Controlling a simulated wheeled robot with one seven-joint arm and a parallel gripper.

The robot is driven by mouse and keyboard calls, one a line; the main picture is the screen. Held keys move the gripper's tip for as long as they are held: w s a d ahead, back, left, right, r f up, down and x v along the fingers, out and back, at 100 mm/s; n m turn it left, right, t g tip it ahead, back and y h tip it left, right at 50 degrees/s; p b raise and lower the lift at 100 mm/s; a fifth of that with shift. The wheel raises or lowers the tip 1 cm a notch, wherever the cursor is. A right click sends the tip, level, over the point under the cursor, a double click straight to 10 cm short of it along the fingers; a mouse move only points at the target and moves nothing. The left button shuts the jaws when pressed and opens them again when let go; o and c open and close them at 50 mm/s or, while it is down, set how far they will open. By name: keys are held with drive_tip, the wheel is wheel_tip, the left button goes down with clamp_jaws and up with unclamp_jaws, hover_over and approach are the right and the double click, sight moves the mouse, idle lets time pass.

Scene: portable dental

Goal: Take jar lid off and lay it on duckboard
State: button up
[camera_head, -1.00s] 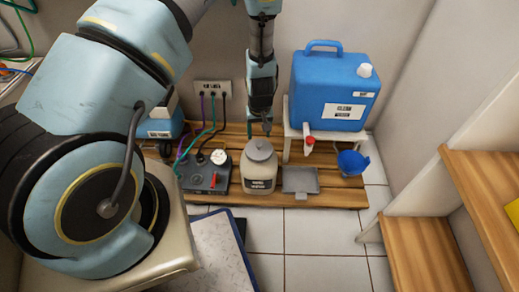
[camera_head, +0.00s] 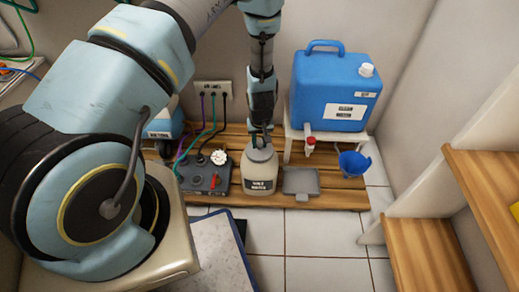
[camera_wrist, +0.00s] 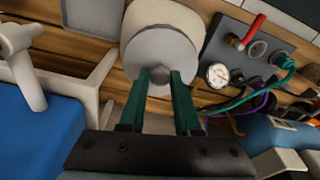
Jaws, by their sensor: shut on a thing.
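The jar (camera_head: 261,178) is a pale container with a dark label. It stands upright on the wooden slatted duckboard (camera_head: 338,198). Its grey round lid (camera_head: 259,154) sits on top. In the wrist view the lid (camera_wrist: 160,50) shows as a grey disc with a small knob, with the jar body behind it. My gripper (camera_wrist: 168,76) has its two green fingers shut on the lid's knob. In the head view my gripper (camera_head: 259,138) comes down from above onto the lid, and its fingertips are partly hidden.
A grey flat tray (camera_head: 300,181) lies right of the jar. A control box with gauge (camera_head: 205,175) and hoses stands left. A blue water canister (camera_head: 333,90) on a white stand and a blue cup (camera_head: 353,162) are at right. Wooden steps (camera_head: 425,250) stand further right.

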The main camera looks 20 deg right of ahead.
clamp_jaws()
